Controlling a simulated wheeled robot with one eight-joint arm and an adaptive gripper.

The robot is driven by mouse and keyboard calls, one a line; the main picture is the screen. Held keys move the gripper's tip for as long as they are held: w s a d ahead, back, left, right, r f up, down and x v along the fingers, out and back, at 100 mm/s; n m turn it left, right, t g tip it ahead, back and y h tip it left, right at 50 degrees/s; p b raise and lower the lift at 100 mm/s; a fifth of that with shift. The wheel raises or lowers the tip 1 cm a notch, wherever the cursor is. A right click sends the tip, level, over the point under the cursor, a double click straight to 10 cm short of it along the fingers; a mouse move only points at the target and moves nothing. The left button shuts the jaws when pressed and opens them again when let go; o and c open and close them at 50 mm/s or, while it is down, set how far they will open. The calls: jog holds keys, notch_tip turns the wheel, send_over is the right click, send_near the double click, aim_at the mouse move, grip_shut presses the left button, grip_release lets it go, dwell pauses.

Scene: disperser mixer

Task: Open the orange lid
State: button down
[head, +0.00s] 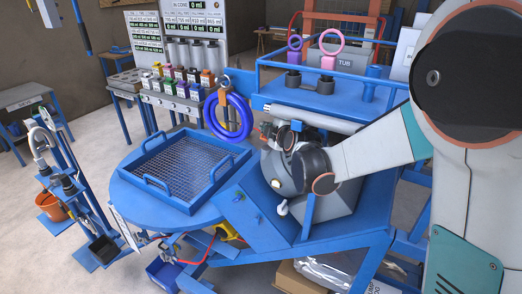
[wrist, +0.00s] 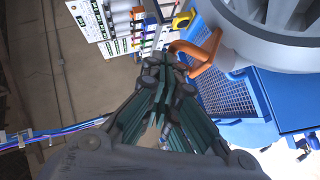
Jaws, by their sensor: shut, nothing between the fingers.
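In the wrist view, an orange curved handle-like part (wrist: 203,52) sits beside a large grey round machine part with ridges (wrist: 262,58). It seems to be the orange lid's handle, but I see no full orange lid. The gripper is largely hidden there.
A blue tray with a mesh floor (head: 185,165) lies on the blue table (head: 130,190) left of the mixer. A blue shelf (head: 335,105) with a tub rises behind the mixer. Open floor lies at the left.

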jog(key=shift+r, duration=0.1)
jog(key=shift+r+p, duration=0.55)
jog(key=shift+r, duration=0.2)
